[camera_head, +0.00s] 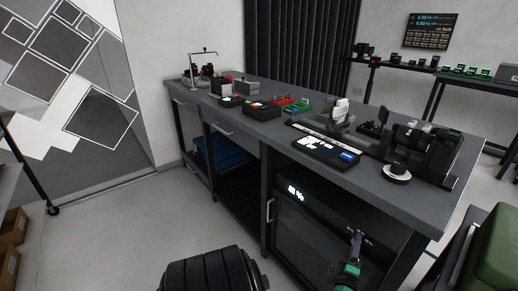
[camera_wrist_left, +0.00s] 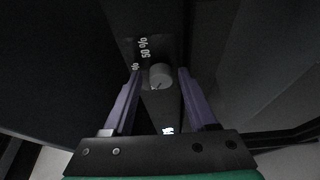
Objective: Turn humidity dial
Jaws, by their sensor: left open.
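The humidity dial (camera_wrist_left: 160,76) is a small round grey knob on a dark panel, seen in the left wrist view. White percent markings (camera_wrist_left: 144,48) stand beside it. My left gripper (camera_wrist_left: 159,71) is open, with one purple finger on each side of the dial and a visible gap on both sides in the picture. In the head view my left gripper (camera_head: 357,238) is in front of the dark cabinet (camera_head: 305,237) under the bench. A lit percent readout (camera_head: 295,193) shows on the cabinet's upper front. I cannot make out the dial in the head view. My right gripper is not in view.
A green padded object (camera_head: 500,250) stands at the lower right. The floor (camera_head: 130,230) at the left is clear.

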